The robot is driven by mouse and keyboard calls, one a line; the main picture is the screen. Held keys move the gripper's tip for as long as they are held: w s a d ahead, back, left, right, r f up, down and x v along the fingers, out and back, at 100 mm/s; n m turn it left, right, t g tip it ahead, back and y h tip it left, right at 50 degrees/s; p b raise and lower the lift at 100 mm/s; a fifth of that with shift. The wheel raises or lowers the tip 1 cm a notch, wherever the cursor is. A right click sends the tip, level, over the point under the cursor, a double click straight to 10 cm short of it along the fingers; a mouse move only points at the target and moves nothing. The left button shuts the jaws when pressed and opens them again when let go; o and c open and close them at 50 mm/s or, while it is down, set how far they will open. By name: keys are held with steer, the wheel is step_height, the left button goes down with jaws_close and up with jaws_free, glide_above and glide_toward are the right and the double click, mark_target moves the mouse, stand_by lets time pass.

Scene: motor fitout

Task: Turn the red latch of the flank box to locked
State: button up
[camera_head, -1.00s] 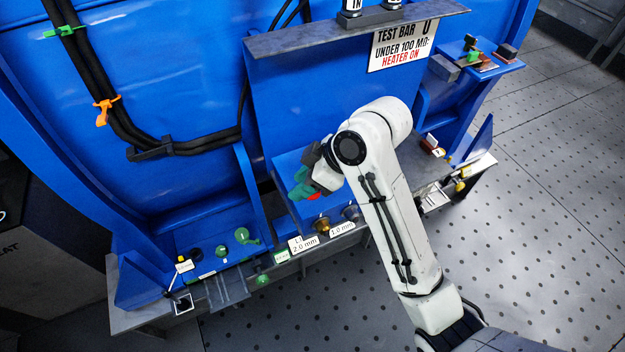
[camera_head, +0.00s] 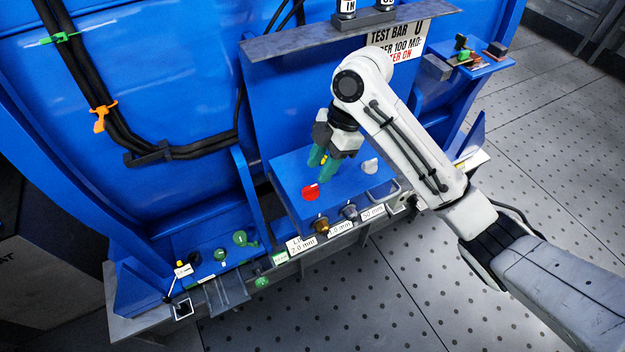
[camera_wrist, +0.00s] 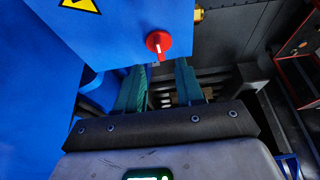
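The flank box is the blue box (camera_head: 345,192) on the ledge below the upright blue panel. Its red latch (camera_head: 310,193) is a round knob near the left end of the upper face. In the wrist view the red latch (camera_wrist: 158,43) shows a white pointer line standing almost upright, near the box's lower edge. My gripper (camera_head: 319,172), with green fingers, hangs just above and behind the latch in the head view. In the wrist view my gripper (camera_wrist: 160,80) is open with nothing between its fingers. The fingers appear apart from the latch.
Brass and grey fittings (camera_head: 321,226) with size labels line the front edge. A metal shelf (camera_head: 350,32) overhangs behind. A yellow warning sticker (camera_wrist: 82,5) marks the box. Open floor lies in front.

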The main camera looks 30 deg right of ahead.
mark_target(310, 187)
steer(key=shift+x, duration=2.8)
jaws_close()
